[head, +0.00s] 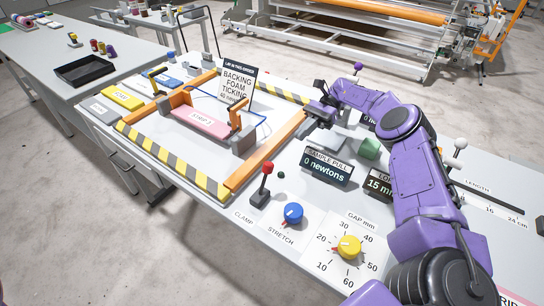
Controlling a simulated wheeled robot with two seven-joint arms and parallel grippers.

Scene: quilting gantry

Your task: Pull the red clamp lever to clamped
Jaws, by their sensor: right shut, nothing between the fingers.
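The red clamp lever (267,168) has a red knob on a short dark stem. It rises nearly upright from a black base on the white table, by the printed word CLAMP. A small dark green button or lamp (281,175) sits just right of the knob. My right gripper (322,110) is shut and empty beside the right corner of the wooden frame, well beyond the lever and apart from it. Its fingertips are small and partly unclear. My left gripper is out of view.
A blue stretch knob (293,213) and a yellow gap dial (348,247) stand right of the lever. The sample-pull display (327,168) is behind them. The wooden frame (265,151) with a pink strip (202,122) and an upright sign (237,84) lie farther left.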

